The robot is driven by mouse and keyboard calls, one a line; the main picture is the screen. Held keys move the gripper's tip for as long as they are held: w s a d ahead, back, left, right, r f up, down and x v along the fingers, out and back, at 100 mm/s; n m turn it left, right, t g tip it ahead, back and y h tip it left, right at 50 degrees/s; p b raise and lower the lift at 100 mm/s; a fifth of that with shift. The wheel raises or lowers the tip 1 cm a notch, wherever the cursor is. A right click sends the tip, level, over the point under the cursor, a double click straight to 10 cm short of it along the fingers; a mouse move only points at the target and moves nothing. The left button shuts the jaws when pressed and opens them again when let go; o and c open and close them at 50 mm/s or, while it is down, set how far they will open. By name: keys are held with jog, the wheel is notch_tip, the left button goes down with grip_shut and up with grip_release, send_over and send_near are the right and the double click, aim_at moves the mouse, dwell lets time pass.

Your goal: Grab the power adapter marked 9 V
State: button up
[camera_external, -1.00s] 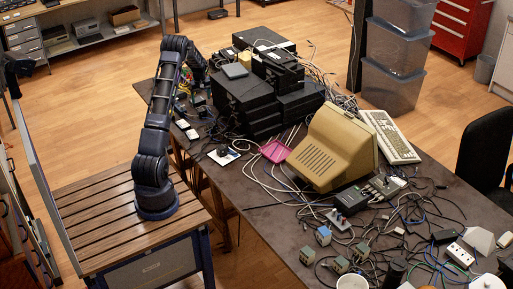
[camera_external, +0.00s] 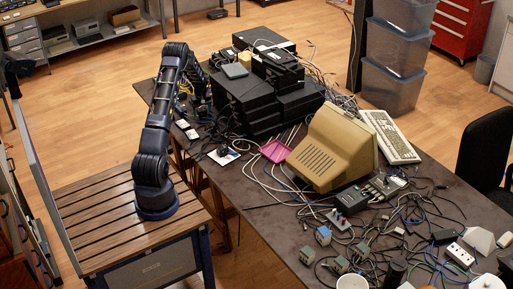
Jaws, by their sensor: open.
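No 9 V mark can be read on anything at this size, so I cannot tell which thing is the adapter marked 9 V. Several small box-shaped units that may be adapters lie at the table's near edge, among them a blue-topped one (camera_external: 323,236) and a grey-green one (camera_external: 307,255). A dark box (camera_external: 445,236) lies among cables to the right. My arm reaches over the far left end of the table. My gripper (camera_external: 203,98) is low there beside the black equipment, small and partly hidden by my arm. It is open; nothing can be seen held in it.
Stacked black boxes (camera_external: 245,104) stand close right of my gripper. Loose cables cover much of the dark table (camera_external: 262,213). Its near-left edge is fairly clear.

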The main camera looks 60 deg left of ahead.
jog(key=shift+c, duration=0.5)
jog(key=c, duration=1.1)
jog(key=shift+o, duration=0.2)
jog(key=shift+r, duration=0.1)
